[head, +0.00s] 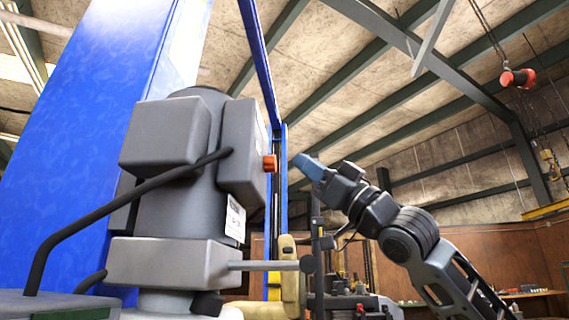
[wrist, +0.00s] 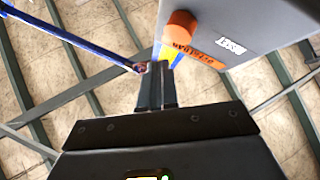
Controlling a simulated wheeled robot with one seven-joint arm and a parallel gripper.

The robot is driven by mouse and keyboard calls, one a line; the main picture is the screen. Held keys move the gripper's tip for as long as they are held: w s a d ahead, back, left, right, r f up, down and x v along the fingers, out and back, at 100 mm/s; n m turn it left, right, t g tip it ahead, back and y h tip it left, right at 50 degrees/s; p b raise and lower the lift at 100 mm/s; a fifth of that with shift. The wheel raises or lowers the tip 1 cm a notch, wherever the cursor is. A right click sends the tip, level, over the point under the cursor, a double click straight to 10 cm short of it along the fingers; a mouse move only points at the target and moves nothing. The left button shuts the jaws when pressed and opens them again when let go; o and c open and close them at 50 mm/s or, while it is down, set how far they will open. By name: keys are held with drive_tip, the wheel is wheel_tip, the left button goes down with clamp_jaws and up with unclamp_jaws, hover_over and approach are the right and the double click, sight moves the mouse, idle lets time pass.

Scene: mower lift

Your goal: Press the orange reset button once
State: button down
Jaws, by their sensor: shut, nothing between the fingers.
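The orange reset button (head: 269,163) sticks out from the right side of a grey box (head: 238,150) on the motor unit. In the wrist view the button (wrist: 181,27) is a round orange knob on the grey box face, beside an orange label and a white label reading RESET (wrist: 231,46). My gripper (head: 297,162) points up and left at the button, with a small gap between its bluish fingertips and the button in the head view. In the wrist view my gripper (wrist: 158,68) is shut and empty, its tips below and slightly left of the button.
A tall blue lift column (head: 110,100) stands at the left, and a thin blue post (head: 262,60) rises behind the box. A black cable (head: 120,195) loops from the motor unit (head: 170,215). A grey rod with a knob (head: 306,264) juts right below the button.

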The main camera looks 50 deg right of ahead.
drive_tip(key=shift+w+a, duration=0.1)
drive_tip(key=shift+w+a, duration=0.2)
drive_tip(key=shift+w, duration=0.05)
drive_tip(key=shift+w+a, duration=0.35)
drive_tip(key=shift+w, duration=0.15)
idle(1.1)
drive_tip(key=shift+s+d+b, duration=0.3)
drive_tip(key=shift+s+d, duration=0.3)
drive_tip(key=shift+s, duration=0.2)
drive_tip(key=shift+s+d+b, duration=0.4)
drive_tip(key=shift+s+d, duration=0.4)
drive_tip(key=shift+s, duration=0.2)
drive_tip(key=shift+s+d+b, duration=0.35)
drive_tip(key=shift+s+d, duration=0.4)
drive_tip(key=shift+s, duration=0.25)
